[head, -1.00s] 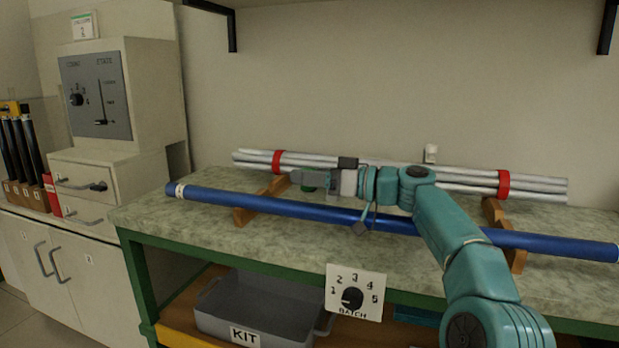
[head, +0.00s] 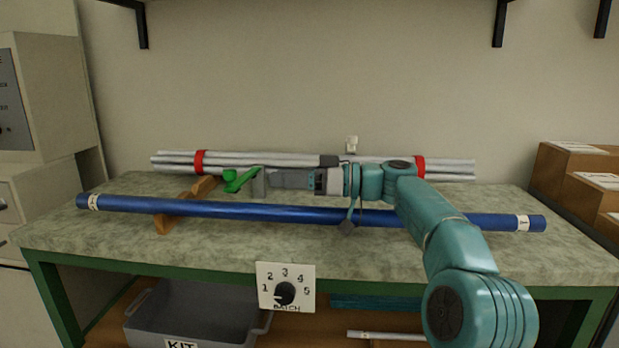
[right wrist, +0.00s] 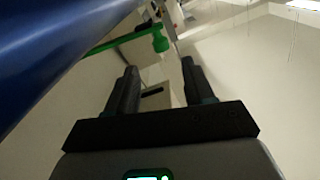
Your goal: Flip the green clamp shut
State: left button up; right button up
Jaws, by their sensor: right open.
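The green clamp (head: 240,181) shows above and behind the left part of the blue rod (head: 260,209), near the left wooden cradle (head: 205,186). Its arm stands out at a slant, with a round knob at its left. I cannot see it closed over the rod; its hinge is unclear. My right gripper (head: 262,183) is just right of the clamp, pointing left. In the right wrist view, my right gripper (right wrist: 160,68) is open and empty, with the green clamp's knob (right wrist: 160,42) beyond the fingertips and the blue rod (right wrist: 50,55) at upper left. My left gripper is not seen.
Silver rods (head: 270,160) with red bands lie behind the blue rod on the bench (head: 110,225). A batch dial plate (head: 285,287) hangs at the front edge. A grey kit tray (head: 190,315) sits below. Boxes (head: 575,175) stand at right. A shelf is overhead.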

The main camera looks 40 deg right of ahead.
jog(key=v, duration=0.4)
jog(key=shift+s+d, duration=0.25)
jog(key=shift+s, duration=0.15)
jog(key=shift+s, duration=0.1)
